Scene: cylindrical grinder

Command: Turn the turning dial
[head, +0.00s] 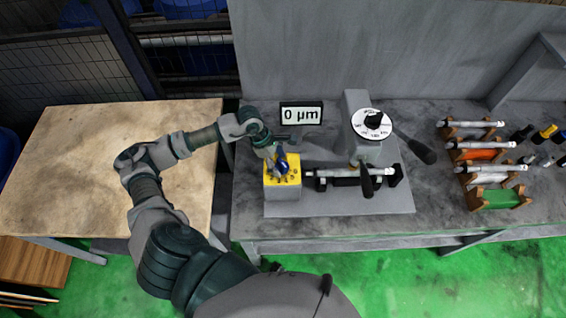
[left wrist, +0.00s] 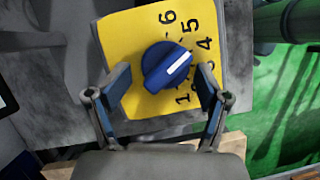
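The turning dial (left wrist: 165,66) is a blue knob with a white pointer line on a yellow face (left wrist: 120,30) with black numbers. The pointer is directed to the upper right, roughly toward the 4. In the head view the yellow box (head: 283,191) stands at the left of the grey machine base, its knob partly hidden by my gripper. My left gripper (head: 281,160) is over the box. In the left wrist view its two fingers (left wrist: 163,82) are spread, one on each side of the dial, with gaps visible. My right gripper is not in view.
A display (head: 301,114) reading 0 µm stands behind the box. To the right are a white round dial (head: 371,123), a black-handled lever (head: 414,148) and a clamped shaft (head: 345,172). Coloured holders with shafts (head: 484,155) stand further right. A bare wooden table (head: 95,150) is at left.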

